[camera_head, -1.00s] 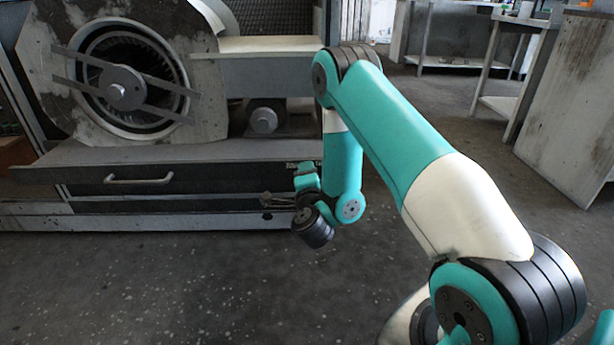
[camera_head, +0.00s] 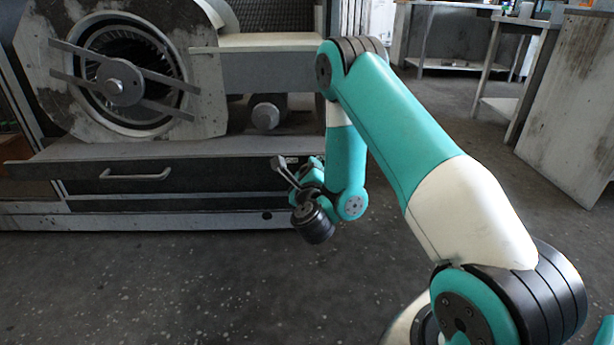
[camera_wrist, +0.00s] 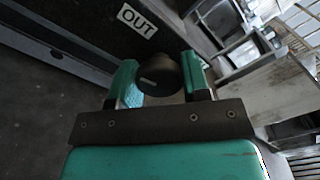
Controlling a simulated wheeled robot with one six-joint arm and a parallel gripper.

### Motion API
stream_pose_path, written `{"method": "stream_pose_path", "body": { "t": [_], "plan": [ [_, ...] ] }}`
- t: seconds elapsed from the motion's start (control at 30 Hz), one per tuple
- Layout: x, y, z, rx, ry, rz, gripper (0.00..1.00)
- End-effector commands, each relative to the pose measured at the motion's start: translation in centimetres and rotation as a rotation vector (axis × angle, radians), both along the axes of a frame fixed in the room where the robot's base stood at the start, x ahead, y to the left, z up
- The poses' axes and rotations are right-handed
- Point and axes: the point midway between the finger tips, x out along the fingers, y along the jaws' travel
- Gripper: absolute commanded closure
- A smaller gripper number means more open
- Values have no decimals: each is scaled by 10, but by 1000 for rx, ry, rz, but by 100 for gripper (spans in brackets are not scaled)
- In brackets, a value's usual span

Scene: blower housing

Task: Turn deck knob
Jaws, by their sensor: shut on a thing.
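The dark round knob (camera_wrist: 158,72) sits between the two teal fingers of my gripper (camera_wrist: 160,90) in the wrist view. The fingers are shut on it from both sides. A pale mark shows on the knob's face. A white "OUT" label (camera_wrist: 138,19) lies on the dark panel just beyond the knob, and it looks tilted in this view. In the head view my gripper (camera_head: 286,174) is at the right end of the drawer front, near the label. The knob cannot be made out there behind the gripper and wrist.
The blower housing (camera_head: 208,70) with its round fan opening stands on the deck (camera_head: 120,151) at the left. A drawer handle (camera_head: 136,174) sticks out below. A metal cabinet (camera_head: 565,100) and benches stand at the right. The floor in front is clear.

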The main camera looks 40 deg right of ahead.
Motion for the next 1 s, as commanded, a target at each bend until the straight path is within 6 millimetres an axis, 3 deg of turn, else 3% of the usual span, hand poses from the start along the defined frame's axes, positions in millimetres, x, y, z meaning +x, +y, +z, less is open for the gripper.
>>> {"method": "stream_pose_path", "body": {
  "t": [0.3,0.83,0.87,0.97,1.0],
  "plan": [
    [2,3,-1,100,-64,11,80],
    [2,3,-1,119,-76,11,80],
    [2,3,-1,119,-76,11,55],
    [1,2,-1,119,-76,9,32],
    [1,2,-1,118,-77,8,31]
  ]
}}
